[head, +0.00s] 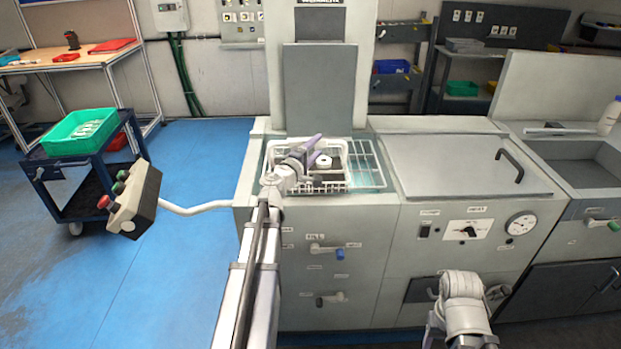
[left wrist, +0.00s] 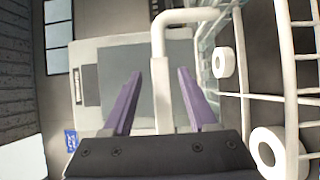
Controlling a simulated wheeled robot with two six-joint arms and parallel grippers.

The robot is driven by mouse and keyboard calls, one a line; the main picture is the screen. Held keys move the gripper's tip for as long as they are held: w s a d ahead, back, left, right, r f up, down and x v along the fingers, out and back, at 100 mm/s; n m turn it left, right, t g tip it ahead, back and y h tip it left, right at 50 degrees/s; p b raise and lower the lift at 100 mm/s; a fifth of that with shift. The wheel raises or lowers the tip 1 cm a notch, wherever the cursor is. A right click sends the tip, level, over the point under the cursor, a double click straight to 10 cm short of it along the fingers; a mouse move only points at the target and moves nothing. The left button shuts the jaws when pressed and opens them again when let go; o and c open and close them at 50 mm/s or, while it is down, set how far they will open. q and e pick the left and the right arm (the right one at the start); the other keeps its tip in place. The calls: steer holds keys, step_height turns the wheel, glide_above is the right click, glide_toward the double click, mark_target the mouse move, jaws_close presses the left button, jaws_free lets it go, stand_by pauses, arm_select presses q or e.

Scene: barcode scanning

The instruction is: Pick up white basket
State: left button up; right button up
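The white basket (head: 338,186) sits on a rack set into the top of the grey machine. White ring-shaped items (head: 324,161) lie in it. My left gripper (head: 312,146) is over the basket in the head view. In the left wrist view its purple fingers (left wrist: 159,74) are spread, with a thick white bar (left wrist: 162,95) of the basket between them and gaps at the sides. The basket's wires and white rings (left wrist: 222,62) show at the right there. My right arm is at the bottom right of the head view; its fingers cannot be made out clearly.
A tall upright panel (head: 318,88) stands behind the basket. A closed lid (head: 455,165) with a black handle is to the right, then a sink (head: 590,172). A control box (head: 134,200) on a bent arm stands at the left. A green crate (head: 80,133) sits on a cart.

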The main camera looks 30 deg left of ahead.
arm_select(q)
jaws_close()
stand_by(1.2)
